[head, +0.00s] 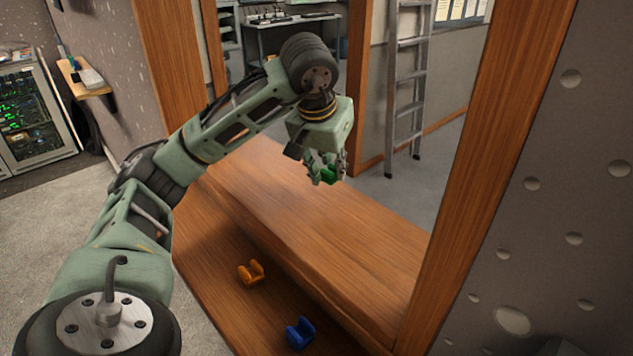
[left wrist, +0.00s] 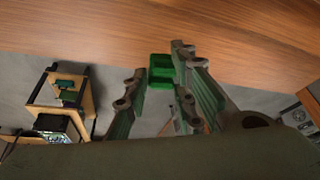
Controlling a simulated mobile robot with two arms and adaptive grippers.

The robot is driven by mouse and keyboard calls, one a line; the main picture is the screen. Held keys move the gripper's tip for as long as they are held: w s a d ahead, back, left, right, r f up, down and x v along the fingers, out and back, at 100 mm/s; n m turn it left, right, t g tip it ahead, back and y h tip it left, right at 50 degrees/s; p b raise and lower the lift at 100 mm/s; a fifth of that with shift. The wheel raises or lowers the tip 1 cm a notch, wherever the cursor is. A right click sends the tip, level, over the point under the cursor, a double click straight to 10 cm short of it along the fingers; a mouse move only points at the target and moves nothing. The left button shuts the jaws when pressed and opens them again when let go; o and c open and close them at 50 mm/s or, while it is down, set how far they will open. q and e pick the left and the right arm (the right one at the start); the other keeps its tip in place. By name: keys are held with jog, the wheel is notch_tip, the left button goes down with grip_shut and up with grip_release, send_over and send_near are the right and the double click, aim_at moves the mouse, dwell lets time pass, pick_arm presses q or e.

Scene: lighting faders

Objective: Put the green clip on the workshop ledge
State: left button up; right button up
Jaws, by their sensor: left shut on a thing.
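My left gripper (head: 329,168) is shut on the green clip (head: 329,175) and holds it over the far side of the raised wooden ledge (head: 365,255) in the opening. The gap below the clip is hard to judge. In the left wrist view the green clip (left wrist: 160,70) shows between the finger ends of my left gripper (left wrist: 160,75), with wood (left wrist: 120,30) behind it. I cannot tell whether the raised part or the lower board (head: 205,235) is the workshop ledge. My right gripper is not in view.
An orange clip (head: 250,272) and a blue clip (head: 299,333) lie on the lower board in front of the raised ledge. Wooden posts (head: 497,150) frame the opening. A ladder (head: 407,80) stands beyond it. The raised ledge's top is clear.

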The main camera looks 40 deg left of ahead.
pick_arm(q)
jog(key=a+f, duration=0.2)
jog(key=a, duration=0.1)
jog(key=w+a+f, duration=0.1)
jog(key=a, duration=0.1)
jog(key=shift+p, duration=0.35)
jog(key=shift+w+a+f, duration=0.15)
jog(key=shift+a+f, duration=0.2)
jog(key=shift+a, duration=0.05)
notch_tip(320, 180, down, 3)
jog(key=shift+p, duration=0.5)
jog(key=shift+f, duration=0.4)
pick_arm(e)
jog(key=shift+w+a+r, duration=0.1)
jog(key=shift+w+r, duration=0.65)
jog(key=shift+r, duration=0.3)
pick_arm(q)
jog(key=shift+f, duration=0.25)
jog(key=o, duration=1.1)
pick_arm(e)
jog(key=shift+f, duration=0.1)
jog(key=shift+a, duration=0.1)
